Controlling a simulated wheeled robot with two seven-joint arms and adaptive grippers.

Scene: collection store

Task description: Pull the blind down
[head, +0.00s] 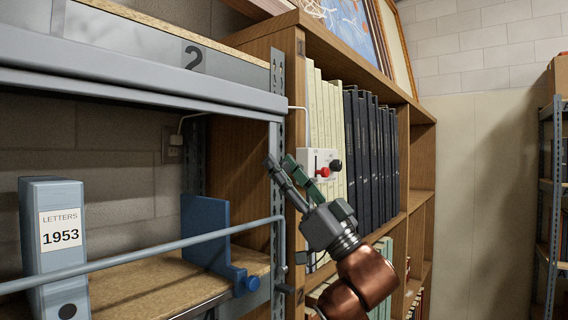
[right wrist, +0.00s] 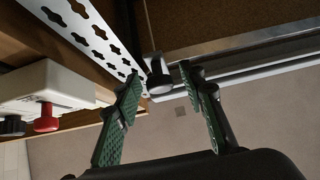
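The blind shows as a grey horizontal housing (head: 130,88) along the top front of the left shelf bay, with no cloth hanging below it in the head view. My right gripper (head: 279,162) is raised at the right end of the bay, in front of the upright. In the right wrist view its two green-padded fingers (right wrist: 160,98) stand apart, with empty space between them. A small dark fitting (right wrist: 158,76) at the end of a pale rail (right wrist: 240,72) shows beyond the fingertips; I cannot tell whether they touch it. My left gripper is not in view.
A white control box (head: 318,160) with red and black knobs sits just right of my right gripper. A grey-blue bar (head: 150,250) crosses the bay's front. A letters binder (head: 52,240) and a blue bookend (head: 205,235) stand behind it. A wooden bookcase (head: 299,120) adjoins.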

